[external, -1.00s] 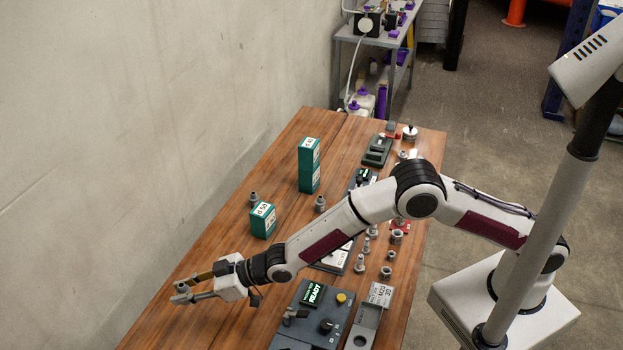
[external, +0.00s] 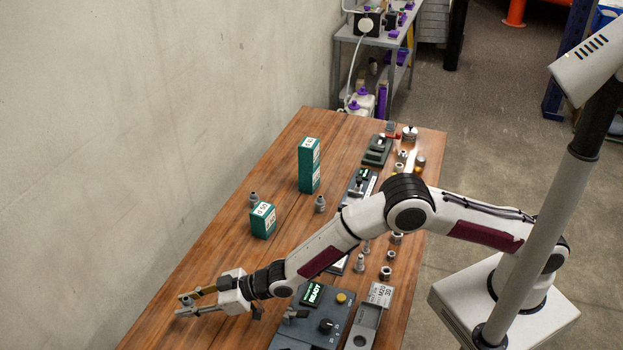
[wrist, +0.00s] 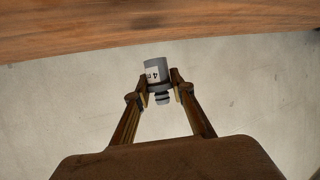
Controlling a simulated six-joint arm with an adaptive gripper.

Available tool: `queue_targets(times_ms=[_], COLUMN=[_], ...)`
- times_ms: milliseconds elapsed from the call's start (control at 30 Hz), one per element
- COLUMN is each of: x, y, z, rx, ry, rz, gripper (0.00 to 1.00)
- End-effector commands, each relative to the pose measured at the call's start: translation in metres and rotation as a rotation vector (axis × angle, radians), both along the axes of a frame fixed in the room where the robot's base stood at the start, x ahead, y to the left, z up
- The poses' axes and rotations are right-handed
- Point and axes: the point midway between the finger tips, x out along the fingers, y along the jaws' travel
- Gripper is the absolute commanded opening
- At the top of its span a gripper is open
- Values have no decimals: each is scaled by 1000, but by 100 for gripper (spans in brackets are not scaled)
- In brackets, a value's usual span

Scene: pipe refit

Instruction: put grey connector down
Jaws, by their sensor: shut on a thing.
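The grey connector (wrist: 155,72) is a short cylinder with a white label and a narrower ribbed end. My gripper (wrist: 160,89) is shut on it, with one finger on each side, in the wrist view. In the external view my gripper (external: 187,303) is at the near left part of the wooden table (external: 200,270), with the connector small between its fingertips. I cannot tell from these frames whether the connector touches the table.
Two green boxes, one short (external: 263,221) and one tall (external: 309,166), stand on the table with small grey fittings near them. A grey device with a READY screen (external: 312,293) is right of my gripper. A concrete wall (external: 120,120) runs along the left.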

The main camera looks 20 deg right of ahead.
Motion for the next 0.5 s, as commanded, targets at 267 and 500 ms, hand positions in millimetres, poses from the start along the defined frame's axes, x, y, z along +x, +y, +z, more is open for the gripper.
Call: queue_targets(times_ms=[267,500], x=[0,0], y=[0,0], z=[-28,-30], rx=[2,1], ry=[-1,0], rz=[0,0], gripper=[2,2])
